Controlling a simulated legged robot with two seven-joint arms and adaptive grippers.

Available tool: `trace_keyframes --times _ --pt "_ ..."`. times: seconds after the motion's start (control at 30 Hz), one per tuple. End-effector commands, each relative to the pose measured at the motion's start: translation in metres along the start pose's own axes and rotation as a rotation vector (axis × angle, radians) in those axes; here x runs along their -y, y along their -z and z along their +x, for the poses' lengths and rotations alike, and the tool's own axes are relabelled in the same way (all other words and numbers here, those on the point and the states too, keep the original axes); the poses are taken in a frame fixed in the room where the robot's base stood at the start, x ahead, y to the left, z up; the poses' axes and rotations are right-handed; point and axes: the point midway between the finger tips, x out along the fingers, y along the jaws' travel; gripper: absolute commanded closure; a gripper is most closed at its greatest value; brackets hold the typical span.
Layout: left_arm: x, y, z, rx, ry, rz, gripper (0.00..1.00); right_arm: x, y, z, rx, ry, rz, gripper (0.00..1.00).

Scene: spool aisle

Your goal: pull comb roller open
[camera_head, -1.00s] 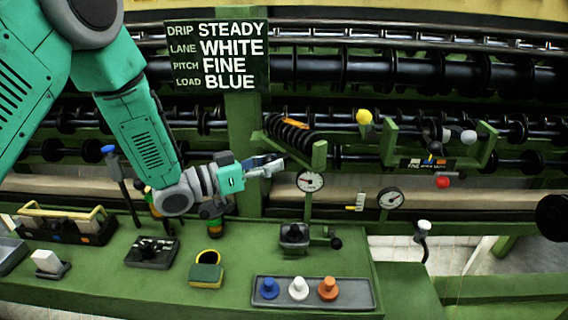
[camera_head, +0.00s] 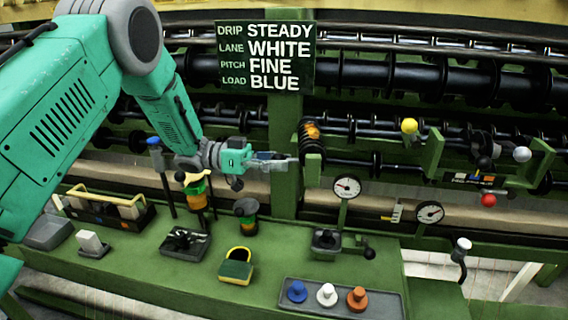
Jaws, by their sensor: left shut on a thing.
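The comb roller (camera_head: 311,134) is a short black ribbed roller with an orange patch, right of the green post below the sign. It is seen nearly end-on, with a green end piece (camera_head: 313,172) at its near end. My left gripper (camera_head: 286,161) comes in from the left and is shut, its fingertips at the left side of that green end piece. The exact grip on the comb roller is too small to see clearly. My right gripper is not in view.
A sign (camera_head: 265,57) reads steady, white, fine, blue. Two gauges (camera_head: 347,187) (camera_head: 430,212) stand right of the roller. The green bench holds a tray (camera_head: 284,296) with blue, white and orange knobs, a yellow-green block (camera_head: 236,270) and a bottle (camera_head: 246,212).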

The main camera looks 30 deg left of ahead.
Motion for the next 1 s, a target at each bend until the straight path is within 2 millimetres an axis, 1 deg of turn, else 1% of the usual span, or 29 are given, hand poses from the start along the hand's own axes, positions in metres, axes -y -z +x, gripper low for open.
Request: trace_keyframes --times 0.03,0.3,0.33,0.4,0.67,0.77,0.87,1.0 --pt "0.001 0.003 0.0 -0.006 0.001 0.004 1.0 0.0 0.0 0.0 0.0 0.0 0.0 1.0" --pt "0.001 0.003 0.0 -0.007 0.001 0.005 1.0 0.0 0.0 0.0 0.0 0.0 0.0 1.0" --pt "0.001 0.003 0.0 -0.007 0.001 0.005 0.71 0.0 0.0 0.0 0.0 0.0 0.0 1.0" --pt "0.001 0.003 0.0 -0.006 0.001 0.005 0.51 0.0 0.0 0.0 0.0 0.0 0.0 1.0" --pt "0.001 0.001 0.0 -0.003 0.001 0.003 0.51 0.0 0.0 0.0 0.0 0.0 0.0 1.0" --pt "0.001 0.001 -0.003 -0.003 0.001 0.002 0.51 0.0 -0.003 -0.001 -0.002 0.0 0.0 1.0" --pt "0.001 0.001 -0.013 -0.002 0.004 0.003 0.51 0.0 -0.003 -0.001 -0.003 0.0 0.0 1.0" --pt "0.002 0.0 -0.04 -0.003 0.005 0.002 0.51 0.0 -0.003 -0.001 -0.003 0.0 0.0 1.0"
